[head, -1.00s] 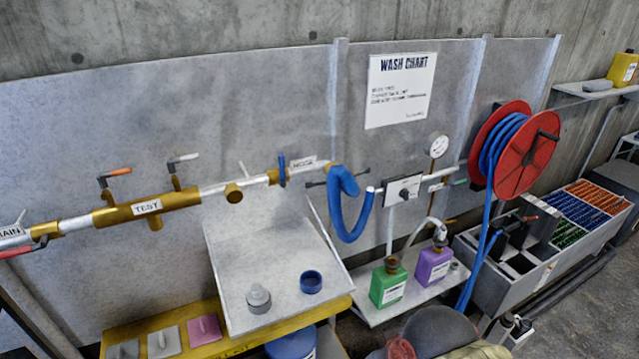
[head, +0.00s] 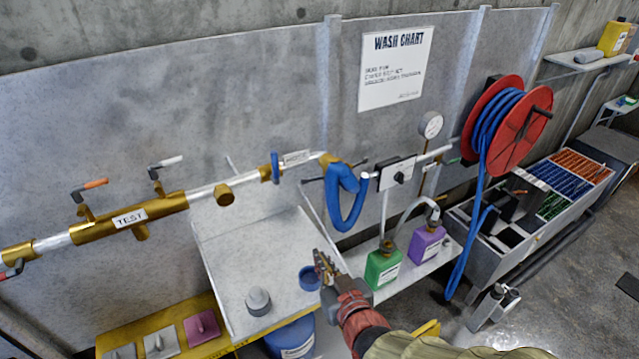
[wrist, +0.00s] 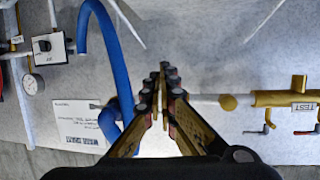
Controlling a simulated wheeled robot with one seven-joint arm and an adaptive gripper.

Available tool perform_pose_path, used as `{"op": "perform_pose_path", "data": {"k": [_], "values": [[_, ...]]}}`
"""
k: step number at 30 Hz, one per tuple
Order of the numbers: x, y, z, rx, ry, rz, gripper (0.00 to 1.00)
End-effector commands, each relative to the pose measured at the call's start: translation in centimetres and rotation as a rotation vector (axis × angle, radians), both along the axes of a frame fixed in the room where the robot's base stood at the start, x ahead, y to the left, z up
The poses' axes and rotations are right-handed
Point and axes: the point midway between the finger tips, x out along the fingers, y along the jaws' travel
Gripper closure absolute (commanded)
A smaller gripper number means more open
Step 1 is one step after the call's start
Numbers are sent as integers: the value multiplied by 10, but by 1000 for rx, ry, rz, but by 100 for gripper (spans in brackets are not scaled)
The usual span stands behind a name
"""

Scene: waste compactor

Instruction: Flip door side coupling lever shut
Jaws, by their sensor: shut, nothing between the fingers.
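A brass coupling (head: 332,160) joins the pipe to a thick blue hose (head: 346,205) in the head view. A dark lever arm (head: 311,180) sticks out on its left and another dark lever (head: 357,165) on its right. I cannot tell which is the door side lever. The blue hose also shows in the wrist view (wrist: 92,50). My gripper (head: 320,260) is below the coupling, apart from it, in front of the sloped tray. Its fingers are together and empty, as the wrist view (wrist: 164,80) also shows.
The TEST pipe (head: 130,217) carries orange and white valve levers at left. A blue valve wheel (head: 275,167) sits left of the coupling. Right of the hose are a control box (head: 397,172), green (head: 383,268) and purple (head: 428,243) jugs, and a red hose reel (head: 520,130).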

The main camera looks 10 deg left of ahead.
Motion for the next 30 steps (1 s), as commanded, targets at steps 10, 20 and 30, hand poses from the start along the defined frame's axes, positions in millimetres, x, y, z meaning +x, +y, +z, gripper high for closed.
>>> {"op": "perform_pose_path", "data": {"k": [10,20,30], "values": [[16,2,79,126,-270,-19,100],[17,2,85,133,-290,-21,100],[37,11,83,132,-287,-21,100]]}}
